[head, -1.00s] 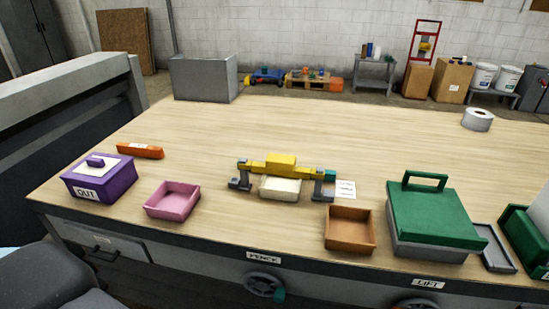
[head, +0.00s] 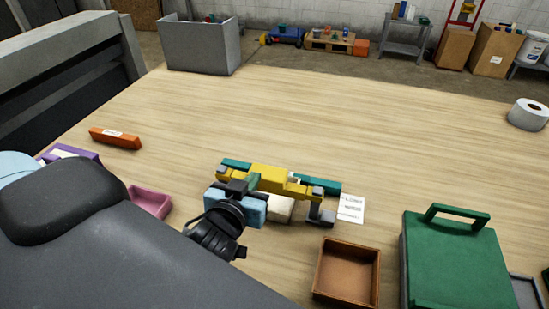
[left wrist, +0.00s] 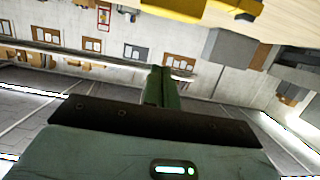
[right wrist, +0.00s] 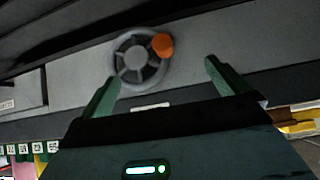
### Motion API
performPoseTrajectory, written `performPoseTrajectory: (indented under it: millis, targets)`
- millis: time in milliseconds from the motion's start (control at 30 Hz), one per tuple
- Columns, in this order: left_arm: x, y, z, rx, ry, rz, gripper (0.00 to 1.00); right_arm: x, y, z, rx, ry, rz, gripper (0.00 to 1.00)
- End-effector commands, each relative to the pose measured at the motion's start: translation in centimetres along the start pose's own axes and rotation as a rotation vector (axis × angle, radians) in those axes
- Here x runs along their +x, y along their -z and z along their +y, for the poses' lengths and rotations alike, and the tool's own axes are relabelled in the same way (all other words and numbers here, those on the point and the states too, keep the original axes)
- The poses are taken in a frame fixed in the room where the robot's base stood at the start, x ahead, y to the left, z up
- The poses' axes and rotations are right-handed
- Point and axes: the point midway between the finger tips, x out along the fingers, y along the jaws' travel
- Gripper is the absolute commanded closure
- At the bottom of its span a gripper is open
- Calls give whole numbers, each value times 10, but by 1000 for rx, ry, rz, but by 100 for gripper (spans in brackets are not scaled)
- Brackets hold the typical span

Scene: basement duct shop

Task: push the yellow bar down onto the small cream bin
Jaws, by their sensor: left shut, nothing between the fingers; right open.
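The yellow bar (head: 285,181) spans the grey supports above the small cream bin (head: 280,208) on the wooden bench. The cream bin shows only in part, behind my left arm and under the bar. My left gripper (head: 252,182) is shut and empty, with its green fingertips at the left part of the bar; I cannot tell whether they touch it. The left wrist view shows the closed green fingers (left wrist: 162,86) and a yellow piece (left wrist: 190,9) at the top edge.
A pink tray (head: 150,201) is partly behind my left arm. A brown tray (head: 347,270) and a green-lidded box (head: 450,262) stand at the front right. A white label (head: 351,209) lies beside the right support. The back of the bench is mostly clear.

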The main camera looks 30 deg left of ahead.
Motion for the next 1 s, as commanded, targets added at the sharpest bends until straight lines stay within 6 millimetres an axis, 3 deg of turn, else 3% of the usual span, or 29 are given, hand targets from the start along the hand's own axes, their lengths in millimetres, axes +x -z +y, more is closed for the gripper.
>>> performPoseTrajectory:
  millis: [267, 467, 700, 1000]
  targets:
    - [3, -1, 0, -1, 3, -1, 100, -2, -12, -1, 2, 2, -23, 0]
    - [19, -5, -1, 2, 4, -7, 100, -1, -32, -4, 10, 8, -63, 0]
    - [53, -2, -1, 3, 4, -2, 100, 0, -42, -9, 22, 15, -80, 0]
    - [104, 2, -1, 2, 4, 3, 100, 1, -29, -10, 29, 13, -56, 0]
